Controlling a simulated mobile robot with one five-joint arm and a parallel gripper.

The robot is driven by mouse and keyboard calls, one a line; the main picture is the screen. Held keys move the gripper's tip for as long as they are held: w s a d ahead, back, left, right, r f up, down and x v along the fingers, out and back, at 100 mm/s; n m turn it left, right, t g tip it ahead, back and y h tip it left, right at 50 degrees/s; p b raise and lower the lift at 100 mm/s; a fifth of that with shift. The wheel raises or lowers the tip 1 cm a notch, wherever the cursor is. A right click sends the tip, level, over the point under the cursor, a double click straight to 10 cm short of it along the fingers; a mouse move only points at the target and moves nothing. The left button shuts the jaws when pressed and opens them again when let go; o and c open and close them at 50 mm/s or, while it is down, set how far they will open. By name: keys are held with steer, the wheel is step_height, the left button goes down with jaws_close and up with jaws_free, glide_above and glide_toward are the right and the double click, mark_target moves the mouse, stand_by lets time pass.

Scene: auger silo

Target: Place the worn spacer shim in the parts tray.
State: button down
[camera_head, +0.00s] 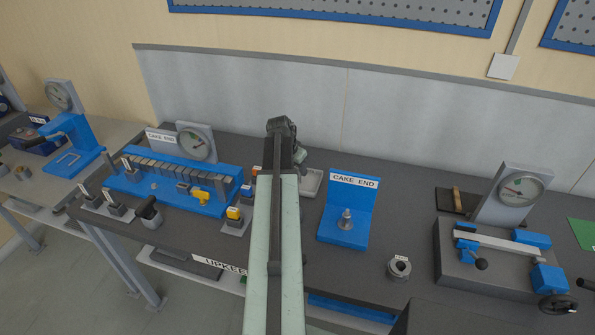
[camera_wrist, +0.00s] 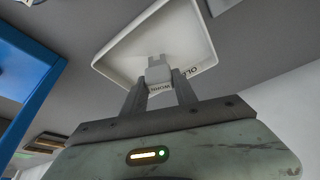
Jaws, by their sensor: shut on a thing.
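Lettering on the tray's near rim is partly covered and shows "OL". In the head view the tray (camera_head: 313,182) sits on the bench just right of my arm, partly hidden by it. My gripper in the head view is mostly hidden behind my arm's end, and the shim cannot be made out there.
A blue "CAKE END" stand (camera_head: 350,205) with a metal post is right of the tray. A blue slotted rack (camera_head: 170,182) is to the left. A ring-shaped part (camera_head: 399,268) and a clamp fixture (camera_head: 490,262) are at the right. Bare bench lies behind the blue stand.

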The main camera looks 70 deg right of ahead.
steer(key=shift+f, duration=0.25)
steer(key=c, duration=1)
jaws_free()
steer(key=shift+r, duration=0.1)
steer(key=shift+o, duration=0.2)
steer(key=p+v, duration=1.1)
steer(key=v, duration=0.1)
steer(key=shift+r, duration=0.25)
steer(key=shift+w+d, duration=0.1)
